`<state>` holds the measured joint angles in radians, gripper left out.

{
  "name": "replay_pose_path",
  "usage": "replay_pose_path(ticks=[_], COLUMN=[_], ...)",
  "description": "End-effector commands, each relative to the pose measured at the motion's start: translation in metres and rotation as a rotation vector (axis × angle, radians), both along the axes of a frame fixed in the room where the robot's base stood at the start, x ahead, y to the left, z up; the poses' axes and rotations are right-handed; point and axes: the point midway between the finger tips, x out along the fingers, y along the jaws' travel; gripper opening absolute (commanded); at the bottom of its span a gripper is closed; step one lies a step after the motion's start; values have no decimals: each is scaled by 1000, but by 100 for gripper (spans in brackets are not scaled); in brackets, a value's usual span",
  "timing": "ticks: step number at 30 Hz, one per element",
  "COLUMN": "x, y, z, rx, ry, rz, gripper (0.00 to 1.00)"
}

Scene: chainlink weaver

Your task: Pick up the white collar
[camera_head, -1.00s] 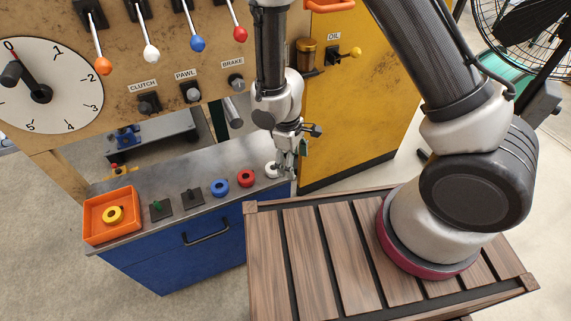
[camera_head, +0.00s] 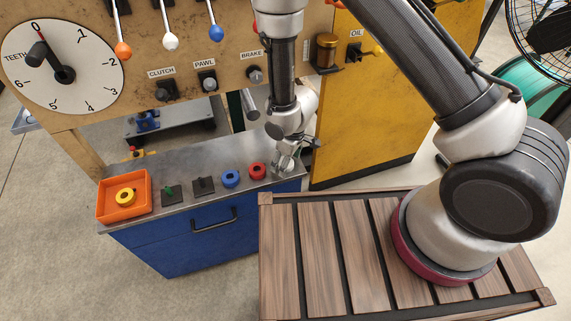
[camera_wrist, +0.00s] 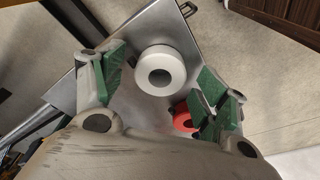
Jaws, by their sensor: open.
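The white collar (camera_wrist: 160,71) is a thick ring with a dark centre hole, seen from above in the wrist view on the grey metal bench top (camera_wrist: 115,105). My gripper (camera_wrist: 163,82) is open, with one green-padded finger on each side of the collar. The collar appears between the fingers, apart from both pads; I cannot tell the height gap. In the head view my gripper (camera_head: 286,160) is at the right end of the bench and mostly hides the collar.
A red collar (camera_head: 257,171) lies close to the left of my gripper, with a blue collar (camera_head: 230,179) beyond. An orange tray (camera_head: 109,208) holds a yellow collar (camera_head: 125,197) at the left end. The lever panel (camera_head: 190,55) rises behind. A yellow cabinet (camera_head: 378,110) stands right.

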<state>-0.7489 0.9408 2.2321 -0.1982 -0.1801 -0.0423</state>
Motion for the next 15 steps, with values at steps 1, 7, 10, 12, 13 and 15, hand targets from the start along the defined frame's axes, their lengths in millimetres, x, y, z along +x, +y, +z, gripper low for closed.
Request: replay_pose_path(ticks=[1,7,10,12,13,15], x=[0,0,0,0,0,0], y=[0,0,0,0,0,0], z=[-2,-2,-2,-2,-2,-2], rx=[0,0,0,0,0,0], ry=[0,0,0,0,0,0], rz=[0,0,0,0,0,0], gripper=[73,73,55,42,37,24])
